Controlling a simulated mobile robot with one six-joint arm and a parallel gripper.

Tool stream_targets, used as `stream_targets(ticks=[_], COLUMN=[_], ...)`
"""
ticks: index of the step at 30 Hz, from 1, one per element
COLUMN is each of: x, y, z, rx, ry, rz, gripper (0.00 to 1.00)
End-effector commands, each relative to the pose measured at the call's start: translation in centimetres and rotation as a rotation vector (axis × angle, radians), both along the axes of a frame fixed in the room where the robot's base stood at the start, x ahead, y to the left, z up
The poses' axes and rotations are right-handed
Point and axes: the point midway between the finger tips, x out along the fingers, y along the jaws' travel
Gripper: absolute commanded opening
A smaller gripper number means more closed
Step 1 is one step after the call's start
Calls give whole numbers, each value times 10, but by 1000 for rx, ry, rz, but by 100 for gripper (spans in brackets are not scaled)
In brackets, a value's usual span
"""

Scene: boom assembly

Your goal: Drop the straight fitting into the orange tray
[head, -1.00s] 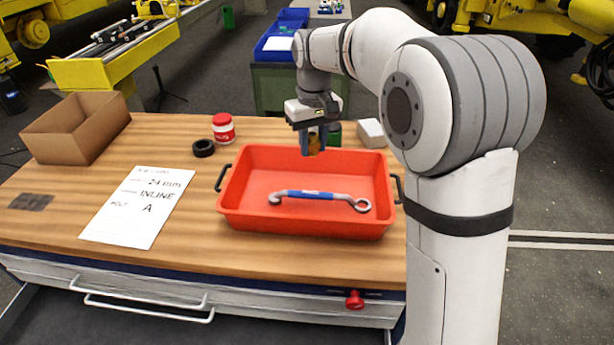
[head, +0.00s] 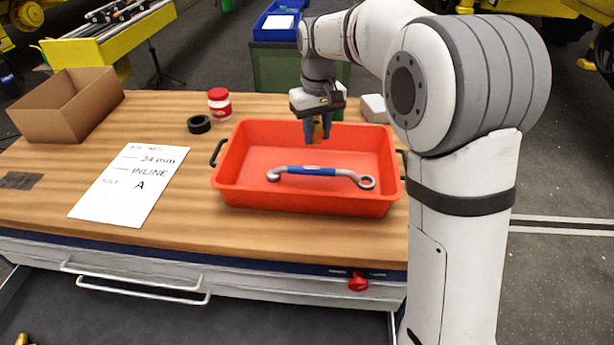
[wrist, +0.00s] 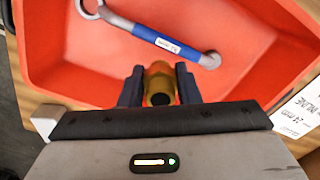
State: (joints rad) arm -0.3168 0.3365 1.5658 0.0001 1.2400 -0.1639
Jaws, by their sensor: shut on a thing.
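My gripper (head: 317,132) is shut on a small brass-coloured straight fitting (head: 318,131), held over the back part of the orange tray. In the wrist view the fitting (wrist: 159,82) sits between the two dark fingers (wrist: 160,90), its dark open end facing the camera. The orange tray (head: 300,200) stands on the wooden bench. A wrench with a blue grip (head: 320,171) lies in the tray, and it also shows in the wrist view (wrist: 155,37). The fitting appears above the tray floor; the exact height is hard to tell.
A written sheet (head: 130,185) lies left of the tray. A black ring (head: 199,124), a red-and-white jar (head: 219,102) and an open cardboard box (head: 65,105) stand behind it to the left. A white block (head: 374,108) stands behind the tray.

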Motion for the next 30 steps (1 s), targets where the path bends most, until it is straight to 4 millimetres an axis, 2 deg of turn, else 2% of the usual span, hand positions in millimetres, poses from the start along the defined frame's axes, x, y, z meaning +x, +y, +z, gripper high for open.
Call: stream_targets(ticks=[3,4,13,22,30], x=[0,0,0,0,1], y=[0,0,1,1,1], z=[1,1,1,5,47], rx=[0,0,0,1,1], ry=[-1,-1,-1,-2,-4], rz=[1,1,1,2,1], gripper=[4,30,55,55,55])
